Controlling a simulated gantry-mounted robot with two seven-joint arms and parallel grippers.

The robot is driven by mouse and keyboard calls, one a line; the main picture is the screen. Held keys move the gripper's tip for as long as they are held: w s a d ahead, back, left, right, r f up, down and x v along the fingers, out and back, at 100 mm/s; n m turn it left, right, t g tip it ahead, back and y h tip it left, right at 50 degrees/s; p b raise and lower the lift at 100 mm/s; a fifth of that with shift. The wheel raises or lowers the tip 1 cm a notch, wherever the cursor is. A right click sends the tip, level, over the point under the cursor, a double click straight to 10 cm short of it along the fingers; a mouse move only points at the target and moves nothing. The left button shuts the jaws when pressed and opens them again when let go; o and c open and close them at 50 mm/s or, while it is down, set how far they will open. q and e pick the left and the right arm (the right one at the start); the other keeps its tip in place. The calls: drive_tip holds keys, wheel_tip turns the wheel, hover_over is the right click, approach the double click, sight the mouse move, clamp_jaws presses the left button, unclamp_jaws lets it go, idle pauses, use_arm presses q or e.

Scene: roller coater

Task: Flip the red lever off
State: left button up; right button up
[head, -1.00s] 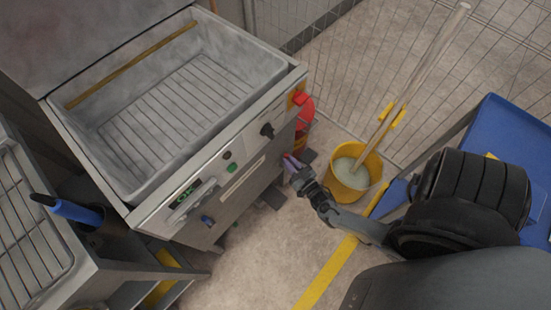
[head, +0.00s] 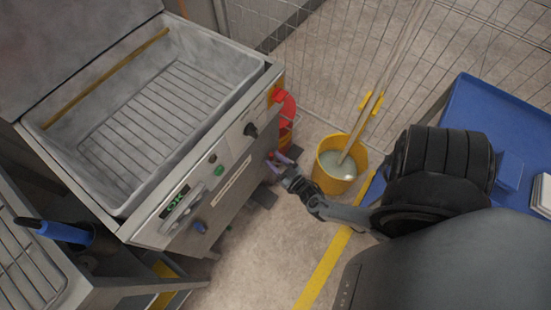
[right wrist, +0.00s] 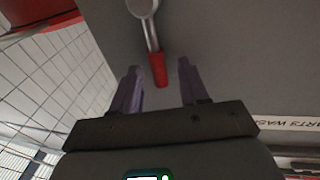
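The red lever (right wrist: 158,70) shows in the right wrist view as a metal arm with a red grip, mounted on the grey machine front. In the head view I cannot make it out clearly beside the gripper. My right gripper (head: 277,160) is close to the machine's front panel, near its right end. In the right wrist view the purple fingers of the right gripper (right wrist: 160,82) are open, and the red grip's end lies between their tips. I cannot tell whether they touch it. My left gripper is not in view.
The washing machine (head: 228,172) has an open basin and a dark knob (head: 250,130). A red switch (head: 276,94) sits at its corner. A yellow bucket (head: 335,176) with a mop stands right of the gripper. A blue table (head: 490,110) is at right. Wire fencing runs behind.

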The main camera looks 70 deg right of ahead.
drive_tip(key=p+v, duration=0.1)
drive_tip(key=v, duration=0.9)
drive_tip(key=shift+s+p, duration=0.35)
drive_tip(key=shift+s, duration=0.05)
drive_tip(key=shift+a, duration=0.15)
